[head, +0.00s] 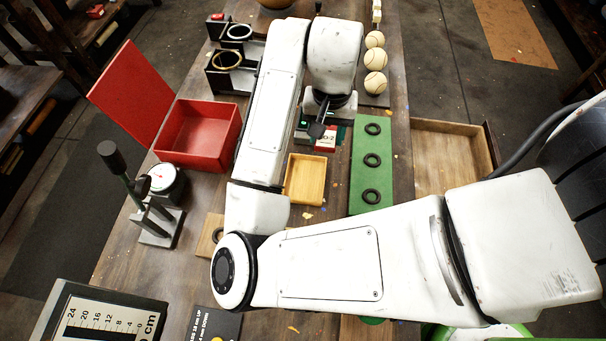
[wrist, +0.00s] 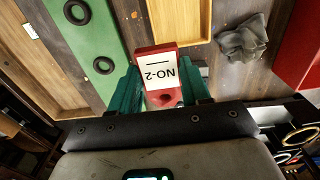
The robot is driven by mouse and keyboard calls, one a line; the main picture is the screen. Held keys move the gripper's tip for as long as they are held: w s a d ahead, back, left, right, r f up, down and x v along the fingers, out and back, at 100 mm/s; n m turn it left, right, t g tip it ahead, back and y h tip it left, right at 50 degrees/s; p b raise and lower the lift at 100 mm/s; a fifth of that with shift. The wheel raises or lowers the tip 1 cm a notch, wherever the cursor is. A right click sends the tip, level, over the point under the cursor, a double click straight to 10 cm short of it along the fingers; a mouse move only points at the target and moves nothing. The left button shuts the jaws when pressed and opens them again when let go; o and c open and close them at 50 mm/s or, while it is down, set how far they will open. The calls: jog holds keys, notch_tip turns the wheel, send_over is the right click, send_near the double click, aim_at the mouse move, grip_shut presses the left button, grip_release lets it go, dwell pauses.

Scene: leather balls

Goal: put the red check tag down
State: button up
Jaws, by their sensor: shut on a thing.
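The red check tag (wrist: 162,76) has a white label reading NO-2. In the wrist view it sits between the two green fingers of my gripper (wrist: 166,88), which are shut on it. In the head view the tag (head: 326,141) shows beside my gripper (head: 312,133), just above the shallow wooden tray (head: 305,180) in the picture. My arm hides part of the gripper there. I cannot tell whether the tag touches the bench top or hangs a little above it.
A green strip (head: 359,139) with three black rings lies right of the tag in the head view. An open red box (head: 203,132) stands left. A crumpled grey cloth (wrist: 242,38) lies near the tag in the wrist view. Balls (head: 375,60) stand in a row at the back.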

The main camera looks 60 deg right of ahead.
jog(key=b, duration=0.2)
send_over(304, 184)
notch_tip(304, 184, down, 7)
jog(key=shift+d+r, duration=0.1)
jog(key=shift+r, duration=0.05)
jog(key=shift+f, duration=1.6)
jog(key=shift+f, duration=0.15)
jog(key=o, duration=0.7)
jog(key=shift+o, duration=0.2)
notch_tip(304, 184, up, 12)
jog(key=p, duration=0.2)
jog(key=shift+r, duration=0.2)
